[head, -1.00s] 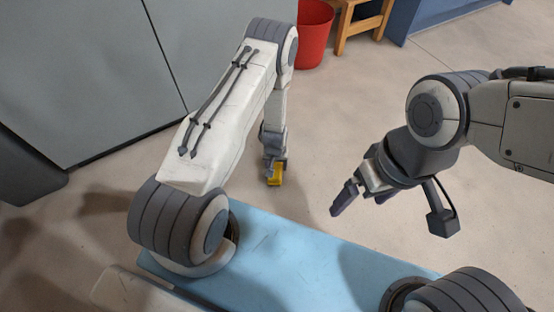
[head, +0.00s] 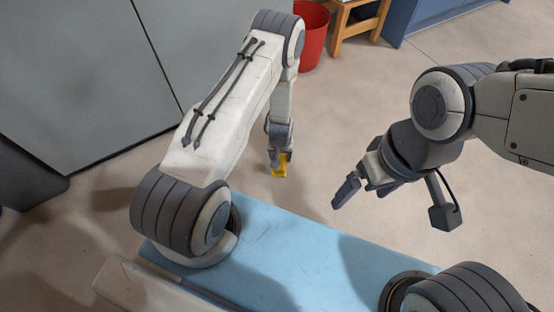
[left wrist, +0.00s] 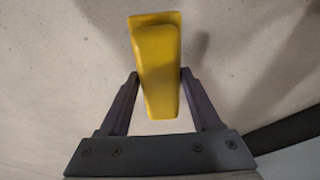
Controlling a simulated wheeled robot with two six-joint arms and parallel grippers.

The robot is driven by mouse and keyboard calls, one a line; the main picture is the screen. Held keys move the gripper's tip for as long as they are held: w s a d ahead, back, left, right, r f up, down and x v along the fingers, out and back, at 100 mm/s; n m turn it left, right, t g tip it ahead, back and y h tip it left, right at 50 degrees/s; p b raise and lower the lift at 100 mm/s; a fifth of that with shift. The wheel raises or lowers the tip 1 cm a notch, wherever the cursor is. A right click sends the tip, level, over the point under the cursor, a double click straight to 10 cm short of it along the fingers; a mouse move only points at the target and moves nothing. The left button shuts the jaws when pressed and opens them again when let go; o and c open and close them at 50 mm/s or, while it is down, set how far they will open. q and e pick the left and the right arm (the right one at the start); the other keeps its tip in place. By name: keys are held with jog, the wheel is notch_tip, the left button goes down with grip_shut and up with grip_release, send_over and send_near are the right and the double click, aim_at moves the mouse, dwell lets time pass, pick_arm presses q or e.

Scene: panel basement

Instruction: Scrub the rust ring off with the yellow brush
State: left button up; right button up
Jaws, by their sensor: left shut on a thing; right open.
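The yellow brush (head: 281,166) is held in my left gripper (head: 279,155), low over the pale floor just beyond my blue base. In the left wrist view the brush (left wrist: 158,70) sits between the two dark fingers of the left gripper (left wrist: 158,88), which are shut on its sides. Its underside is hidden, and I cannot tell whether it touches the floor. My right gripper (head: 360,188) is open and empty, to the right of the brush. I cannot make out a rust ring in either view.
A red bucket (head: 313,40) and a wooden stool (head: 358,28) stand at the back. A blue unit (head: 440,12) is at the top right. A large grey cabinet (head: 80,80) fills the upper left. The floor (head: 350,110) in the middle is clear.

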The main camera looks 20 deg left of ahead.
pick_arm(q)
jog(key=shift+r+p, duration=1.45)
jog(key=shift+r, duration=0.45)
